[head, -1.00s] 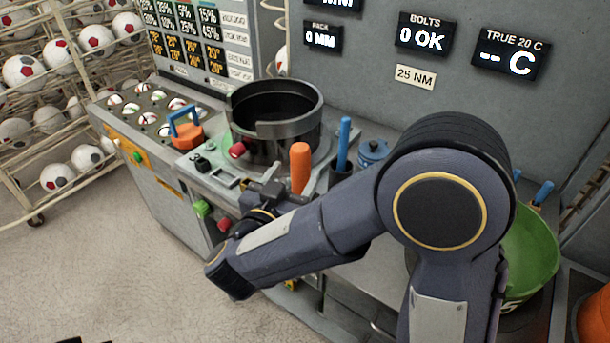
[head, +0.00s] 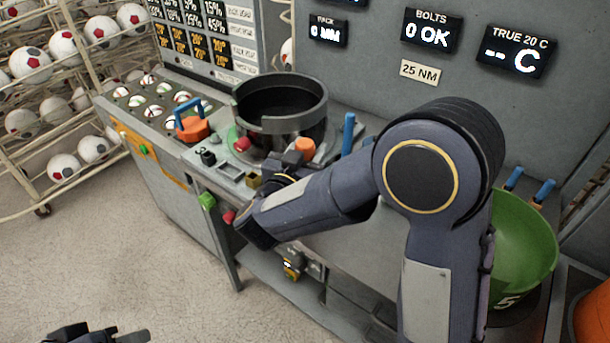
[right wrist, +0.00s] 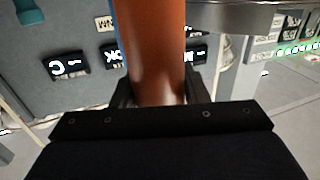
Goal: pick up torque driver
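The torque driver appears to be the upright orange-handled tool (head: 305,146) beside the black ring on the bench. Only the top of its handle shows in the head view; my right arm hides the rest. In the right wrist view the orange handle (right wrist: 158,60) runs down between the dark fingers of my right gripper (right wrist: 158,95). I see no gap between the fingers and the handle, so the gripper looks shut on it. The tool's lower end is hidden. Part of my left gripper (head: 100,334) shows at the bottom edge of the head view, apart from everything.
The black ring (head: 280,122) stands just left of the handle. A blue-handled tool (head: 347,133) is close on the right. An orange block with a blue handle (head: 191,124) is at left. A green bucket (head: 525,245) stands at right. Ball racks (head: 60,110) are far left.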

